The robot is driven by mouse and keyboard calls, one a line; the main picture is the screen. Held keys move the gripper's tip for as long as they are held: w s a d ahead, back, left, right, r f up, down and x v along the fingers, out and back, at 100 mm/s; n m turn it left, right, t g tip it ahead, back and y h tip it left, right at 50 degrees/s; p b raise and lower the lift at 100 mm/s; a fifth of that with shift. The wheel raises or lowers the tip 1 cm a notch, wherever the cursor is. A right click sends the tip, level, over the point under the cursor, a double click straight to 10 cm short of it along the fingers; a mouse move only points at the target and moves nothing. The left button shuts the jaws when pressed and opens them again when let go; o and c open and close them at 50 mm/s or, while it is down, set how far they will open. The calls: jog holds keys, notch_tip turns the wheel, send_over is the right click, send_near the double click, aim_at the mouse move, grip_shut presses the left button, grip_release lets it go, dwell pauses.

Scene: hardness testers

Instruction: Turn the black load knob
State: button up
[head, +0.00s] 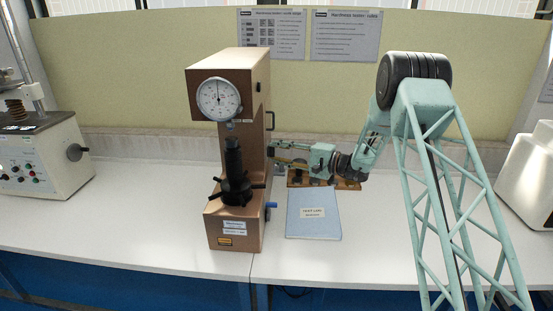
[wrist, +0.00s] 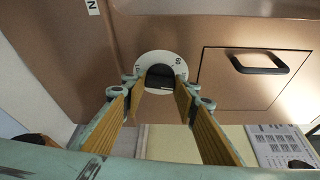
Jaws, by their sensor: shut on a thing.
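The bronze hardness tester (head: 228,70) stands on the white bench, with a round dial gauge (head: 219,98) on its front. In the wrist view the black load knob (wrist: 160,74) sits on the tester's side, ringed by a white scale plate (wrist: 146,67). My gripper (wrist: 161,97) has its two tan-padded fingers on either side of the knob and is shut on it. In the head view my gripper (head: 274,155) reaches the tester's right side from the right. The knob cannot be made out clearly there, and its pointer position is not readable.
A blue book (head: 312,223) lies on the bench below my gripper, with a wooden block holder (head: 346,184) behind it. A blue-tipped lever (head: 270,205) sticks out low on the tester's right side. Another tester (head: 40,150) stands at the left. The bench front is clear.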

jog(key=shift+n+b, duration=0.8)
jog(key=shift+b, duration=1.05)
jog(key=o, duration=0.8)
jog(key=shift+o, duration=0.2)
jog(key=shift+d, duration=0.1)
jog(key=v, duration=1.1)
jog(key=shift+s+d+f, duration=0.25)
jog(key=shift+d+f, duration=0.05)
jog(key=shift+d, duration=0.05)
jog(key=shift+s+r, duration=0.1)
